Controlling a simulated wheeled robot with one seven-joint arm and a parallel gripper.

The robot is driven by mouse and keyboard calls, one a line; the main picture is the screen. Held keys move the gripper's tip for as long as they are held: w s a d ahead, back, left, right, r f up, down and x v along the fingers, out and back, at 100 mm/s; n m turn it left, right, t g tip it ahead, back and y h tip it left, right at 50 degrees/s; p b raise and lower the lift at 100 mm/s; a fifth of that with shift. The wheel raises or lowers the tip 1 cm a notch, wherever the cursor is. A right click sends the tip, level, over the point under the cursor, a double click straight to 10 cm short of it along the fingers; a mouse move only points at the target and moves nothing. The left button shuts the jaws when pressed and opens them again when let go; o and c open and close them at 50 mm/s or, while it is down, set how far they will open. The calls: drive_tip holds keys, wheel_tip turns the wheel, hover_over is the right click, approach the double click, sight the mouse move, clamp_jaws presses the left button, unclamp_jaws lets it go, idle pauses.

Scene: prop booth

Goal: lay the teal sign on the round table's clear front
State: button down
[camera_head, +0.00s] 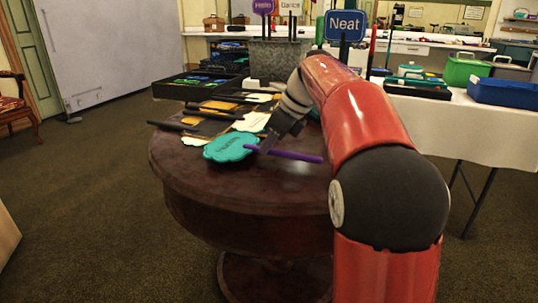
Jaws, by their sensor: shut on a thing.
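The teal sign (230,148) is a scalloped board with dark lettering, too small to read surely. A purple stick (298,156) runs from its right side and appears to be its handle. My gripper (266,147) is shut on the stick close to the board, its fingers partly hiding it. The sign is over the front part of the dark round table (205,179), face up and roughly flat. I cannot tell whether it touches the tabletop or hangs just above it.
Yellow and cream signs (252,122) with dark sticks lie behind the teal one. A black tray (192,89) and a grey box with upright signs, including blue "Neat" (345,26), stand at the back. The table's front edge is bare. A white-clothed table (480,122) stands right.

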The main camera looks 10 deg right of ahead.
drive_tip(key=shift+f, duration=0.9)
drive_tip(key=shift+f, duration=0.15)
drive_tip(key=c, duration=1.4)
unclamp_jaws()
